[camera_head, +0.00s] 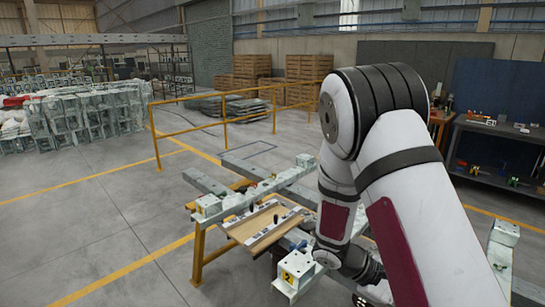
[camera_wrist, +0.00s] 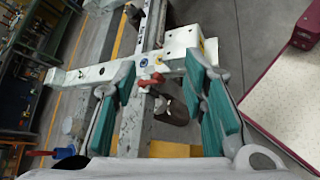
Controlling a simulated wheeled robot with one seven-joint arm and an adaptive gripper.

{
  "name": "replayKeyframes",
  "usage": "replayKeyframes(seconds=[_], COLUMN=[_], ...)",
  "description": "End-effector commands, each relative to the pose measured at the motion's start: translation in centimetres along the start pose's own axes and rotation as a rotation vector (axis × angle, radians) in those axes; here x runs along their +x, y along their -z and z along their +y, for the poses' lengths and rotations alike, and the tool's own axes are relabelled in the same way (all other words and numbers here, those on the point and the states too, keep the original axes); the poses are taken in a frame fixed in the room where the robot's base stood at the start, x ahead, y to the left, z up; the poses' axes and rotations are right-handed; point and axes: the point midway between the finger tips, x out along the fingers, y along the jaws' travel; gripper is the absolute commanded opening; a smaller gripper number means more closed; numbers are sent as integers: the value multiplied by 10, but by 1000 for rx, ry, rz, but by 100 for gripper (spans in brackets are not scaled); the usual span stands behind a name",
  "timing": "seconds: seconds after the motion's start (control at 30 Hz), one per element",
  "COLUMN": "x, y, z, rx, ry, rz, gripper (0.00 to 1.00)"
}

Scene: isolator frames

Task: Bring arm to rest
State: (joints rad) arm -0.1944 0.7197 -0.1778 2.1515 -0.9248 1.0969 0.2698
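My gripper (camera_wrist: 160,78) shows in the wrist view as two fingers with teal pads. They are spread apart, with nothing held between them. Past the fingertips are a pale isolator frame beam (camera_wrist: 98,75) and its white end block (camera_wrist: 190,44). A small red part (camera_wrist: 151,80) on the frame appears between the fingers. In the head view, my arm is bent and reaches down over the right side of the frame assembly (camera_head: 243,195); my gripper is mostly hidden there by the arm and the picture's lower edge.
A wooden board (camera_head: 262,231) with dark upright pegs lies on the frames, on a yellow stand (camera_head: 197,255). A yellow railing (camera_head: 225,122) stands behind. A workbench (camera_head: 500,128) is at right. Stacked frames (camera_head: 75,120) stand far left. The left floor is clear.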

Motion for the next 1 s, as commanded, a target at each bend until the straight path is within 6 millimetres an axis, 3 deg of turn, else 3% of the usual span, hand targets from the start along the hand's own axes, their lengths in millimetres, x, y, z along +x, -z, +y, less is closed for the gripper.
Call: replayKeyframes(seconds=[0.47,1.0], x=[-89,-178], y=[-86,-180], z=[-1,-26], rx=[316,597], ry=[337,610], rz=[347,834], gripper=[39,39])
